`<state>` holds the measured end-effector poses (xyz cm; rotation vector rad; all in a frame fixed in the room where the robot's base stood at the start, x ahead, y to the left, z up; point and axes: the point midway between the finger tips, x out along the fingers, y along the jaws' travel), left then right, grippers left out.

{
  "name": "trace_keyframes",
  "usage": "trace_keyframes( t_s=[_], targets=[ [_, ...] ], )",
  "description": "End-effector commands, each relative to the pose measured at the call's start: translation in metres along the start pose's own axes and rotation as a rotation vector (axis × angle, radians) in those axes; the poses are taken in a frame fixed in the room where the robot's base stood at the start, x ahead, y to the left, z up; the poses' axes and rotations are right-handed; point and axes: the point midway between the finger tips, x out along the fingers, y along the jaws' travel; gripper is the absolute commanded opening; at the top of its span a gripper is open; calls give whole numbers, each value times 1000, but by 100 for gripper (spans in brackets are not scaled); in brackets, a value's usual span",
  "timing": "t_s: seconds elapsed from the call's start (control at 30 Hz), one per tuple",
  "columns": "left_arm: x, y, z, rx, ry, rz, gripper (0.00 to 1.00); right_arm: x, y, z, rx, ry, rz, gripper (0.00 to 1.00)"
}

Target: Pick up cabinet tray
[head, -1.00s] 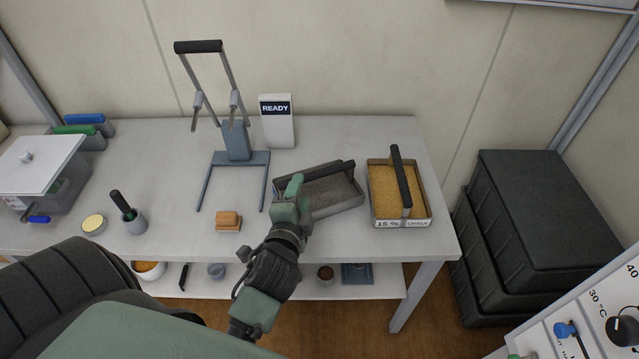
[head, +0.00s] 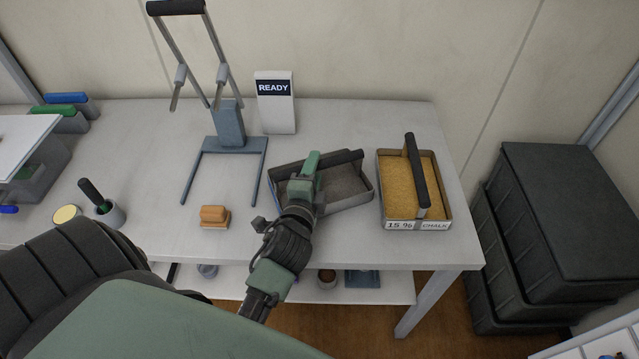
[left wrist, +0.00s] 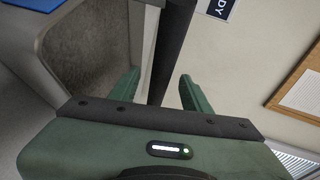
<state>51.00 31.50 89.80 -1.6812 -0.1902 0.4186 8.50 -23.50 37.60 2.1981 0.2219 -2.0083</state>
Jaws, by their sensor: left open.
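A grey tray (head: 350,206) with dark grey contents and a black bar handle (head: 340,158) stands on the table, right of centre. A second tray (head: 384,205) holds yellow-brown material, has an upright black handle and a label reading 15 % CHALK. The pictures do not show which is called the cabinet tray. My left gripper (head: 303,176) is open over the dark tray, at its handle. In the left wrist view, the black handle (left wrist: 172,50) runs between the two green fingers, without visible grip. My arm hides part of the dark tray. My right gripper is out of view.
A grey press-like stand (head: 230,125) with a raised lever and a white READY display (head: 275,105) stand behind. An orange-brown block (head: 214,216) lies left of my arm. Black crates (head: 560,220) are stacked right of the table. The tabletop's back right is clear.

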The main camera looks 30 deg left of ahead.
Motion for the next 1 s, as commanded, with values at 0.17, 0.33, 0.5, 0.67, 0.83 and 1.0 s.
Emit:
trace_keyframes(
  t_s=[0.17, 0.33, 0.5, 0.67, 0.83, 1.0],
  targets=[
    [27, -3, -2, 0, -1, -1, 48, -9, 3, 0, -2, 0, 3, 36],
    [46, -1, -2, 0, 1, 0, 48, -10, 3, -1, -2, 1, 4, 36],
    [49, 0, -2, -1, 1, 1, 48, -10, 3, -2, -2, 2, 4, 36],
    [49, 0, -2, -1, 0, 1, 31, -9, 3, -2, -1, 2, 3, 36],
    [49, 0, -2, -1, 0, 1, 0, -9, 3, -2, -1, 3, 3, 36],
    [49, 0, -2, -1, 0, 1, 0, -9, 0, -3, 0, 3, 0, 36]
  ],
)
